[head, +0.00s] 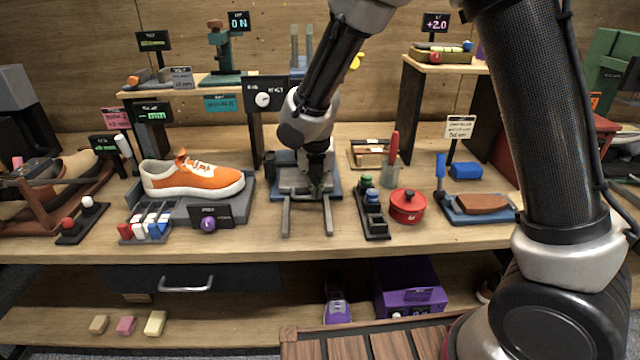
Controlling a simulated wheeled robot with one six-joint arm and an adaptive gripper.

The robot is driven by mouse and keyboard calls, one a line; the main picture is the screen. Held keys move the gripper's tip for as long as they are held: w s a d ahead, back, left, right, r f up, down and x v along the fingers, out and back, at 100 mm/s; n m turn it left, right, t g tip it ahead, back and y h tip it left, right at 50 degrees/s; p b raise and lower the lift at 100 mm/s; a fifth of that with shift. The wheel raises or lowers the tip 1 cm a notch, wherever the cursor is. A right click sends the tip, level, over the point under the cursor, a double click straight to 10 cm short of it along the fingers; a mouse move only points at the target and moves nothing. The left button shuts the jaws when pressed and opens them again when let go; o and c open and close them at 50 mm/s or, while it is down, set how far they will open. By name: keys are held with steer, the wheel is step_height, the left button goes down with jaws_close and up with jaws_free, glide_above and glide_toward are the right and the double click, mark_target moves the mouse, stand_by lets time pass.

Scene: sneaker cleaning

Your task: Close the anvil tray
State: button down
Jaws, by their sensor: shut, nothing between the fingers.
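The grey anvil tray (293,183) is at the middle of the workbench, on a blue base (278,160). Two grey rails (286,217) stick out from it toward the bench's front edge. My gripper (317,192) points down over the tray's middle, near its front part between the rails. It is shut and empty. My gripper and wrist hide part of the tray and what is behind it. I cannot tell whether the fingertips touch the tray.
An orange sneaker (195,179) on a grey stand is to the left. A black rack of small jars (373,217) and a red pot (407,206) stand close on the right. A black panel with a dial (265,92) rises behind. The bench's front edge is clear.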

steer(key=s+v, duration=0.1)
steer(key=v, duration=0.8)
steer(key=s+d+r+m, duration=0.4)
steer(key=s+d+m, duration=0.3)
steer(key=d+m, duration=0.3)
steer(key=s+d+r+m+t, duration=0.1)
steer(key=s+d+r+m, duration=0.3)
steer(key=s+d+m, duration=0.4)
steer(key=s+d+r+m, duration=0.4)
steer(key=s+d+m, duration=0.4)
steer(key=d+m, duration=0.5)
steer(key=m, duration=0.4)
steer(key=shift+t, duration=0.3)
